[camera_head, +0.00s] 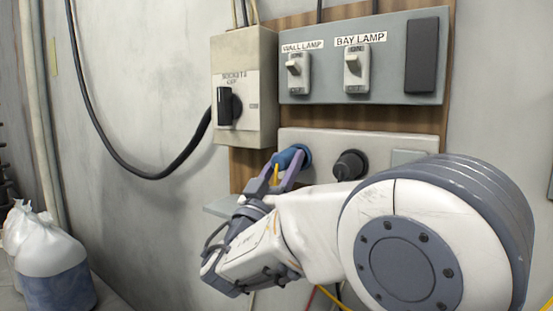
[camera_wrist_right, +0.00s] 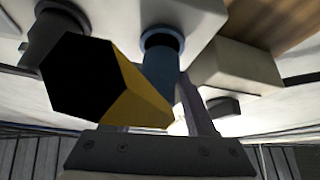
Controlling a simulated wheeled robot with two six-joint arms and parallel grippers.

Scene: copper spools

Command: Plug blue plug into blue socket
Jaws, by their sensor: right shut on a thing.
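The blue plug (camera_head: 287,157) is between the fingers of my right gripper (camera_head: 285,172), which is shut on it. It points at the blue socket (camera_head: 304,154) on the grey socket panel. In the right wrist view the blue plug (camera_wrist_right: 159,70) meets the blue-rimmed socket (camera_wrist_right: 162,37), its front end inside the rim. I cannot tell how deep it sits. A yellow piece with a black end (camera_wrist_right: 90,78) covers part of the wrist view; a thin yellow strip shows by the fingers in the head view. My left gripper is not in view.
A black round fitting (camera_head: 350,164) is on the panel (camera_head: 420,143) just right of the blue socket. Above are a lamp switch box (camera_head: 330,88) and a sockets switch box (camera_head: 246,55) with a black cable.

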